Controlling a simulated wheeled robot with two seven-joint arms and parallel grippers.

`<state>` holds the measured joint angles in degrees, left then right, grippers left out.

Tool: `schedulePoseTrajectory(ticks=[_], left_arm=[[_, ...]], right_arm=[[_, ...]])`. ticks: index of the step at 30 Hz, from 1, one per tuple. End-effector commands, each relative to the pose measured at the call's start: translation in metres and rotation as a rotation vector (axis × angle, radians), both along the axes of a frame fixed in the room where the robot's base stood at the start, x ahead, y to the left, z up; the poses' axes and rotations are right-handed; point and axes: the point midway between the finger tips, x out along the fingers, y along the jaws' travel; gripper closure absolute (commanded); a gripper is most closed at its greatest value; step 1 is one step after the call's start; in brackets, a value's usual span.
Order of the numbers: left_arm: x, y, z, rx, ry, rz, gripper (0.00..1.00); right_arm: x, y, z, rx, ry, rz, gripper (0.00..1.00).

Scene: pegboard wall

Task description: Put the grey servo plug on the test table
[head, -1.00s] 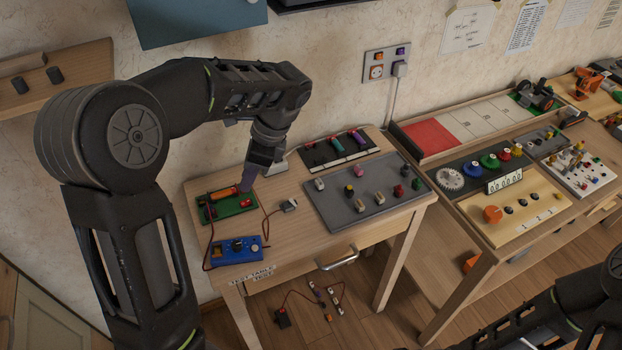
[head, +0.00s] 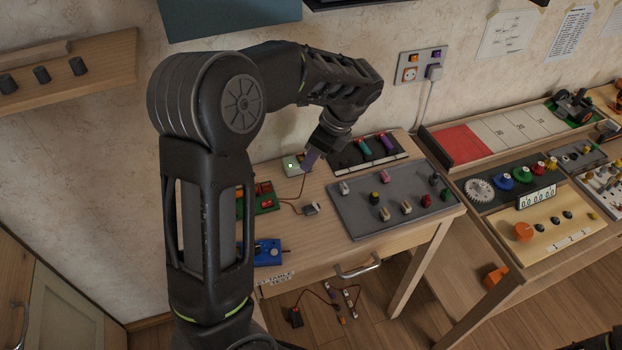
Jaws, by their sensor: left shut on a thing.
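A grey plug (head: 311,208) with a reddish wire lies on the light wooden test table (head: 345,262), left of the grey tray. My left gripper (head: 308,169) is over the back of this table, beside a small pale box (head: 291,166) with a green light. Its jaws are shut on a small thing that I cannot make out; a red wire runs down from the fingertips. The gripper is apart from the grey plug, behind it. My right gripper is out of view.
The grey tray (head: 345,222) holds several small parts. A dark rack (head: 352,164) stands behind it. A green board (head: 266,208) and a blue box (head: 268,258) are partly hidden by my left arm. A second table (head: 485,262) stands right. Wired parts (head: 296,317) lie on the floor.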

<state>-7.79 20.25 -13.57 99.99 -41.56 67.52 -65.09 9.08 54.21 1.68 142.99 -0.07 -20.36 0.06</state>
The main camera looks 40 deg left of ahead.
Motion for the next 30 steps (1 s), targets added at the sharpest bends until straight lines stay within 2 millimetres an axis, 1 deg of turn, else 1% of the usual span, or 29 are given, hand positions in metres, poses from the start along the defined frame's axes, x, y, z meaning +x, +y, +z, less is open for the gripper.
schedulePoseTrajectory(ticks=[1,3,5,7,15,17,21,24,30], left_arm=[[-0.001,0.000,-0.010,0.000,0.005,0.000,1.00],[-0.001,0.000,-0.021,-0.001,0.003,0.000,1.00],[-0.001,0.000,-0.026,0.000,0.003,0.001,1.00],[0.000,0.000,-0.029,0.000,0.001,0.001,1.00],[0.000,0.000,-0.031,0.000,0.001,0.001,1.00],[0.000,0.000,-0.035,0.001,0.002,0.001,1.00],[-0.001,0.000,-0.054,0.001,0.004,0.001,1.00],[-0.001,0.000,-0.064,0.001,0.002,0.002,1.00],[0.000,0.000,-0.067,0.000,0.000,0.001,1.00]], right_arm=[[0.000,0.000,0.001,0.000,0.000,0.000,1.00],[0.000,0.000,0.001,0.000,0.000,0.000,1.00],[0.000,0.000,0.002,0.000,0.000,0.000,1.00],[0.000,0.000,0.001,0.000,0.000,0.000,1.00],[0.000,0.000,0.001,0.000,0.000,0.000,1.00],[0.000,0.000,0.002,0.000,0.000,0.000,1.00],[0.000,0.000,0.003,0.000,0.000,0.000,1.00],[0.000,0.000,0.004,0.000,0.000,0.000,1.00],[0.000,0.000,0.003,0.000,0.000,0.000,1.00]])
